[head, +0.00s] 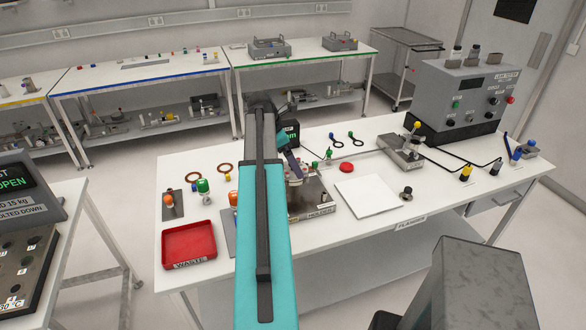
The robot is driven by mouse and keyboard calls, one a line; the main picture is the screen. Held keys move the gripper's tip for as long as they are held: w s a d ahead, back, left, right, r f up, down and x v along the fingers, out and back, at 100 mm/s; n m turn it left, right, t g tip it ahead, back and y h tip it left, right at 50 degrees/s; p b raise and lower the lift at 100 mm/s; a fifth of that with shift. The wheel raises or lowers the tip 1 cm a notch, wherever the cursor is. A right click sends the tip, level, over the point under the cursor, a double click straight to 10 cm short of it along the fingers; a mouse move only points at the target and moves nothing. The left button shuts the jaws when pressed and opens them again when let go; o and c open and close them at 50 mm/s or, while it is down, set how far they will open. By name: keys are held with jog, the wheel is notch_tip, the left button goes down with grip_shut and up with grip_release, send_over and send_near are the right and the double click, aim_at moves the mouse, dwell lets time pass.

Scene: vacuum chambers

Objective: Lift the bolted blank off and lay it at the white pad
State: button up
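My teal arm reaches over the white bench, and its end is at the holder (318,198). My gripper (294,168) points down at the round metal part in the holder, which looks like the bolted blank (296,181). The arm and gripper cover much of this part. I cannot tell whether the fingers touch it or whether they are open or shut. Bolts are too small to make out. The white pad (368,196) lies flat on the bench to the right of the holder, with nothing on it.
A red waste tray (188,245) is at the bench's front left. Small valves with orange and green tops stand behind it. A red disc (346,167) lies behind the pad, and a small dark knob (406,193) stands right of it. A grey leak tester (465,97) stands back right.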

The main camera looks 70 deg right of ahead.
jog(key=shift+x, duration=1.05)
jog(key=c, duration=1.9)
jog(key=shift+o, duration=0.2)
jog(key=shift+r, duration=0.25)
jog(key=shift+d+r+b, duration=0.1)
jog(key=shift+r+b, duration=0.7)
jog(key=shift+r, duration=0.7)
jog(key=w+a+b, duration=0.2)
jog(key=a, duration=0.5)
jog(key=w+a+r+b, duration=0.1)
jog(key=w+a+b, duration=0.1)
jog(key=a, duration=0.6)
jog(key=shift+w+r+b, duration=0.3)
jog(key=shift+w+b, duration=0.1)
jog(key=shift+w, duration=0.4)
